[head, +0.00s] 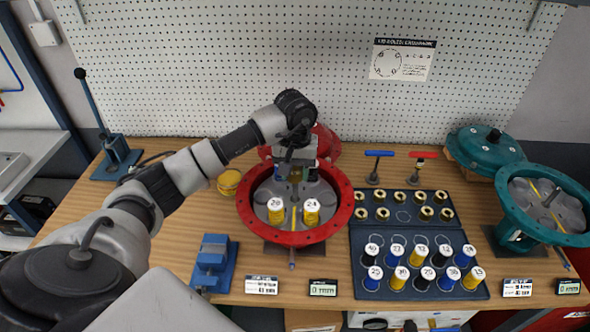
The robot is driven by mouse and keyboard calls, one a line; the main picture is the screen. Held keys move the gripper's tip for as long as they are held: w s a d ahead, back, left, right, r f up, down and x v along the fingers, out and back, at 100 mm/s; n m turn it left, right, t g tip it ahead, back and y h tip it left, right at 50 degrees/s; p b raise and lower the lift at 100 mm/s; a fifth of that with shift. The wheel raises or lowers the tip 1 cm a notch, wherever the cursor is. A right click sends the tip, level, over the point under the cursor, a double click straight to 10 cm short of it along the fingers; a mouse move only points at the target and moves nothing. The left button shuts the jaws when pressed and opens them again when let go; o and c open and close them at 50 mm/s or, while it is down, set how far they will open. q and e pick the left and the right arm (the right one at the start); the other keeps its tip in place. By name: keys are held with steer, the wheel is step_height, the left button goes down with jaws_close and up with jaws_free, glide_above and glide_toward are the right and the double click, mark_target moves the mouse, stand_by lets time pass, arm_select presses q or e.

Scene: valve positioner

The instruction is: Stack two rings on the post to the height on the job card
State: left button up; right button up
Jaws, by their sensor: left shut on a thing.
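My left gripper (294,178) points down inside the red round housing (245,208), near its middle. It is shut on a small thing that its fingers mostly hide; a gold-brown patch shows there. Two yellow, white-topped rings marked 20 (275,214) and 24 (311,214) stand in the front of the housing, apart from the gripper. My right gripper is not in view.
A dark tray (358,270) holds several numbered blue, yellow and black pieces and several brass rings. A teal housing (500,203) stands at the right. A blue vise (212,262) and a 0 mm display (323,288) are near the front edge. Bare wood lies at left.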

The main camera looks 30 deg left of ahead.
mark_target(295, 183)
arm_select(q)
steer(key=shift+f+b, duration=1.95)
steer(key=shift+f, duration=0.2)
steer(key=o, duration=1.1)
step_height(295, 183, up, 10)
steer(key=shift+f+b, duration=0.25)
steer(key=shift+b, duration=1)
steer(key=shift+r, duration=0.65)
